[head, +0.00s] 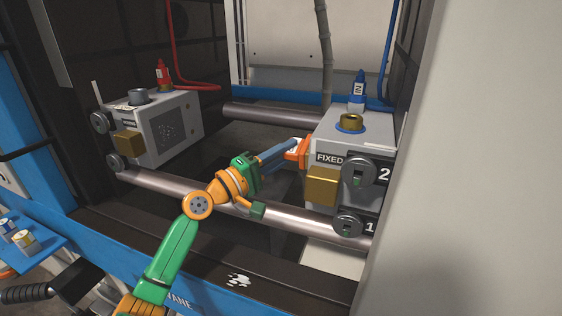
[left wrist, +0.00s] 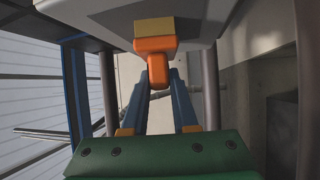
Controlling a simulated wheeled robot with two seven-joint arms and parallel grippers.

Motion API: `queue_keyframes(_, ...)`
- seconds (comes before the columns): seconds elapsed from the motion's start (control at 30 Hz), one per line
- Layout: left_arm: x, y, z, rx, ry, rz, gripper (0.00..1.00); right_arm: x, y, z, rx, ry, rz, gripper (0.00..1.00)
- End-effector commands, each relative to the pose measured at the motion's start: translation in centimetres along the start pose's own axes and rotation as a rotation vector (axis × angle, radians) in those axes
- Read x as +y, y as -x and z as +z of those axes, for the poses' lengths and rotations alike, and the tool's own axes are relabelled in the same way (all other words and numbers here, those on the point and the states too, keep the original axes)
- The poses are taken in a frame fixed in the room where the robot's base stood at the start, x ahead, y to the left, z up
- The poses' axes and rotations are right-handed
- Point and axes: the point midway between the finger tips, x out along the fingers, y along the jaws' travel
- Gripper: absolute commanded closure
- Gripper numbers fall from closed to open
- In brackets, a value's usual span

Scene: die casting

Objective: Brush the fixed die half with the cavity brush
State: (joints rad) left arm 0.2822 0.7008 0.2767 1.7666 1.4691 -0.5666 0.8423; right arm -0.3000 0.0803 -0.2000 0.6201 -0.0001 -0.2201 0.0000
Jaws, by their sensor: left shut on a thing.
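The fixed die half (head: 322,188) is a grey block marked FIXED at the right of the head view, with a gold block on its front. My left gripper (head: 290,150) reaches in between the two die halves. It is shut on the cavity brush (head: 299,149), which has an orange body. In the left wrist view the gripper (left wrist: 158,88) grips the orange handle of the brush (left wrist: 155,45), and its yellowish head (left wrist: 154,27) points toward a grey surface. The brush is at the left face of the fixed half; I cannot tell whether it touches. That face is mostly hidden.
The other die half (head: 172,135) stands at the left with a red hose plug (head: 162,75). Steel tie bars (head: 165,184) run between the halves. A blue plug (head: 358,90) tops the fixed half. A blue shelf (head: 38,256) with small cans is at lower left.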

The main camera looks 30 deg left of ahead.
Motion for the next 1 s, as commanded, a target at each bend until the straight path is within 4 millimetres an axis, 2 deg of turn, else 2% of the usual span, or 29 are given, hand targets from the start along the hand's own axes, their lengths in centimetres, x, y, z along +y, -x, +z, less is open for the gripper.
queue_keyframes(0.03, -0.4, -0.5, -0.3, 0.0, 0.001, 0.003, 1.0, 0.0, -0.6, 0.1, 0.0, 0.0, 0.0, 0.5)
queue_keyframes(0.2, -0.4, -1.5, -0.9, 0.0, 0.0, 0.001, 1.0, 0.0, -1.0, 0.1, 0.0, 0.0, 0.0, 0.5)
queue_keyframes(0.47, -0.5, -1.5, -1.0, 0.0, 0.0, 0.0, 1.0, 0.0, -1.0, 0.1, 0.0, 0.0, 0.0, 0.5)
queue_keyframes(0.7, -1.1, 0.1, -3.6, 0.002, -0.002, 0.001, 1.0, -0.1, -4.3, 0.4, 0.0, 0.0, 0.0, 0.5)
queue_keyframes(0.83, -0.9, 0.9, -5.2, 0.003, -0.001, 0.0, 1.0, -0.1, -5.3, 0.5, 0.0, 0.0, 0.0, 0.5)
queue_keyframes(1.0, -0.5, 1.5, -6.1, 0.001, 0.0, 0.001, 1.0, -0.1, -5.7, 0.5, 0.0, 0.0, -0.001, 0.5)
